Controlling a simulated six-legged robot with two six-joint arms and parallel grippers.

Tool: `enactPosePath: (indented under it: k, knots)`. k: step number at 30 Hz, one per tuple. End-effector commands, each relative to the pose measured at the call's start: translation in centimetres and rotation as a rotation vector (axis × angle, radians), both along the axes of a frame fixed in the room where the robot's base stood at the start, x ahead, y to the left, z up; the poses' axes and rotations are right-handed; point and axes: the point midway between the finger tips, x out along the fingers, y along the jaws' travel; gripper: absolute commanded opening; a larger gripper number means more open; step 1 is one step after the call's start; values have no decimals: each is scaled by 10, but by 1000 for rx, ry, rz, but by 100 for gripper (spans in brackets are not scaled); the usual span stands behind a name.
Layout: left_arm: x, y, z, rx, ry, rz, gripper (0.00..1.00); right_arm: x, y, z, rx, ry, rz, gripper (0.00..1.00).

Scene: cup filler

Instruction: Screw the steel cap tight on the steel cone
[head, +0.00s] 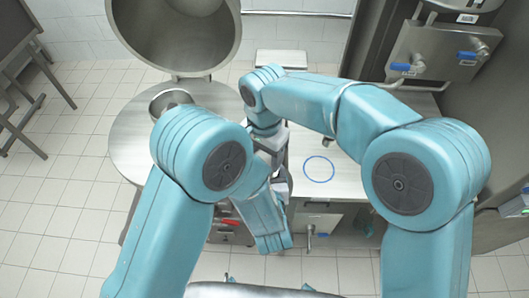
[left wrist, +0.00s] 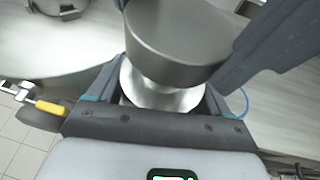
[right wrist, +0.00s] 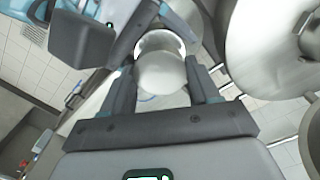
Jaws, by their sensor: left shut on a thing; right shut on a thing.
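My left gripper (left wrist: 155,100) is shut on the steel cone (left wrist: 160,92), a shiny flared piece between its fingers in the left wrist view. Directly beyond it is the steel cap (left wrist: 175,38), a wider, duller grey cylinder. My right gripper (right wrist: 165,85) is shut on the cap, which shows as a pale rounded piece (right wrist: 162,76) in the right wrist view. Cap and cone appear lined up end to end; I cannot tell how tightly they meet.
A blue ring mark (head: 318,168) lies on the otherwise clear steel bench (head: 345,180). Blue-handled valves (head: 402,67) are at the back right.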

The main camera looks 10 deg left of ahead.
Motion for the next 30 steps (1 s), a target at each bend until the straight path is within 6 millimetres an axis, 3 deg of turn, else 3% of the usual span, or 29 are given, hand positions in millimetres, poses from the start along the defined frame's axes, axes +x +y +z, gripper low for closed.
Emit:
enactPosePath:
  k: [7, 30]
  knots:
    - [1, 0, 2, 0, -4, 0, 16, 0, 0, -12, 0, 0, 0, 28]
    - [1, 0, 2, 0, -4, -1, 16, 0, 0, -18, -1, 0, 0, 28]
